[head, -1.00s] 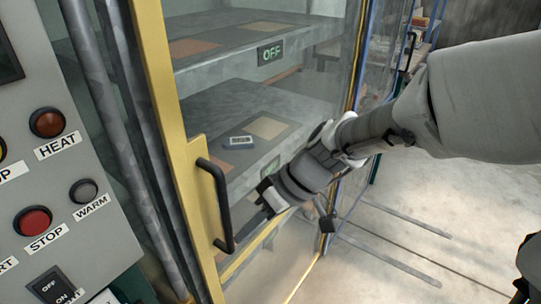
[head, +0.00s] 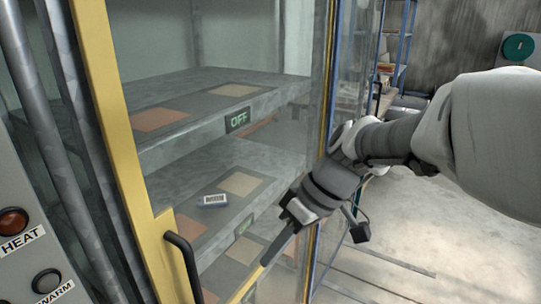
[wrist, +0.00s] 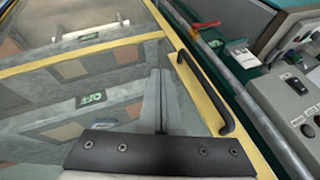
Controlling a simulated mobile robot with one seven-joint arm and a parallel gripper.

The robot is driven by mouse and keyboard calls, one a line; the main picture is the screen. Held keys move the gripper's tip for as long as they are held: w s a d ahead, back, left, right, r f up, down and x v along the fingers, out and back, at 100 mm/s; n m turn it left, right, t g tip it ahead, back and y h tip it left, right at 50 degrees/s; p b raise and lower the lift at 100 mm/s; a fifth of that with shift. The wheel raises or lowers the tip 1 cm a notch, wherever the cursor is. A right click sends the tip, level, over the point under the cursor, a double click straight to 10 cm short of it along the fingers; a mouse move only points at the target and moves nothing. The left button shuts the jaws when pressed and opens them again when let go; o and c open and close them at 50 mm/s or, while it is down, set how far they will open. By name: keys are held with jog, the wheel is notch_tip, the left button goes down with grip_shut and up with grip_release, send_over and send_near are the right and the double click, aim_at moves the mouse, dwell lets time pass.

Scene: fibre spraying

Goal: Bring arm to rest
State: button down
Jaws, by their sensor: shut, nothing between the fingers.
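My gripper (head: 277,243) is in front of the glass door of a shelved cabinet in the head view, right of the door's black handle (head: 184,268) and apart from it. Its fingers are shut with nothing between them. In the wrist view my gripper (wrist: 162,80) shows its fingers together over the glass, and the black handle (wrist: 207,94) is to their right. My arm reaches in from the right side of the head view.
The yellow-framed door (head: 112,130) looks closed. A control panel (head: 35,240) with HEAT and WARM buttons stands at left. Open floor (head: 410,230) lies to the right.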

jog(key=s+d+r+m+t+h+p, duration=0.3)
jog(key=s+d+r+m+p, duration=0.1)
jog(key=d+r+m, duration=0.1)
jog(key=s+d+r+m+t+h+p, duration=0.3)
jog(key=s+d+r+m+p, duration=0.2)
jog(key=d+r, duration=0.2)
jog(key=d, duration=0.2)
jog(key=shift+d+r, duration=0.3)
jog(key=shift+d, duration=0.05)
jog(key=shift+a, duration=0.15)
